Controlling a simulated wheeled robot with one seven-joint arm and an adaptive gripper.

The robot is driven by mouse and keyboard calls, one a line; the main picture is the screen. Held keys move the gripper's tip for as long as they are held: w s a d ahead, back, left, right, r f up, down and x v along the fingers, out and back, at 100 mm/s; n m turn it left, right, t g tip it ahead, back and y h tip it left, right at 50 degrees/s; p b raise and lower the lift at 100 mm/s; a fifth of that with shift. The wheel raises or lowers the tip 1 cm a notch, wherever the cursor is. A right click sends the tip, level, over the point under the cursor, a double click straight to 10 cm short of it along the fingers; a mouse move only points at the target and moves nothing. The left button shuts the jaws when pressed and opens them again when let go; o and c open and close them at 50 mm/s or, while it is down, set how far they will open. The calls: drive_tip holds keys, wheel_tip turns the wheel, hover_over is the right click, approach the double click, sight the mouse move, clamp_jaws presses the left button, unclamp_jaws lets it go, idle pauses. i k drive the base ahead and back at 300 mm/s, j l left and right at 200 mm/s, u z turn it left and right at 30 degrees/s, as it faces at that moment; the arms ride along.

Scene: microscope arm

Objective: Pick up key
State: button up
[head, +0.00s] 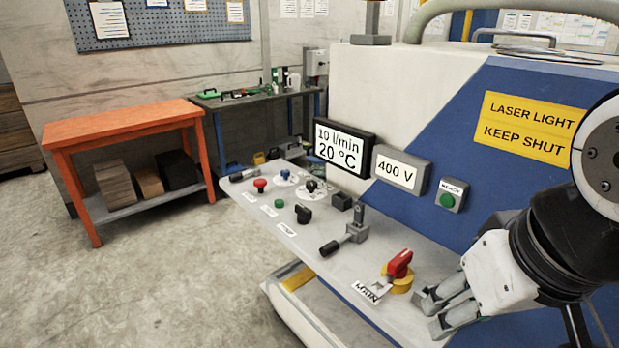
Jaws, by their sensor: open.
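I cannot make out a key for certain in the head view. Small controls stand on the grey console shelf (335,268), and any key among them is too small to tell. My gripper (434,312) is at the lower right, just right of the red-and-yellow main switch (398,270). Its two grey fingers are apart and point left over the front right of the shelf. Nothing shows between them. The fingers and wrist hide part of the shelf's right end.
A grey lever with a black grip (346,236) stands left of the main switch. Further left are a black knob (304,214), a green button (279,203) and a red button (260,185). Behind rises the white-and-blue cabinet (450,120). An orange table (125,122) stands left; the floor between is clear.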

sight(359, 215)
drive_tip(key=i+j, duration=0.35)
drive_tip(key=i+j+z, duration=0.1)
drive_tip(key=i+j, duration=0.25)
drive_tip(key=j, duration=0.2)
drive_tip(key=i+j, duration=0.3)
drive_tip(key=j, duration=0.15)
drive_tip(key=i+j, duration=0.35)
drive_tip(key=j, duration=0.15)
drive_tip(key=z, duration=0.05)
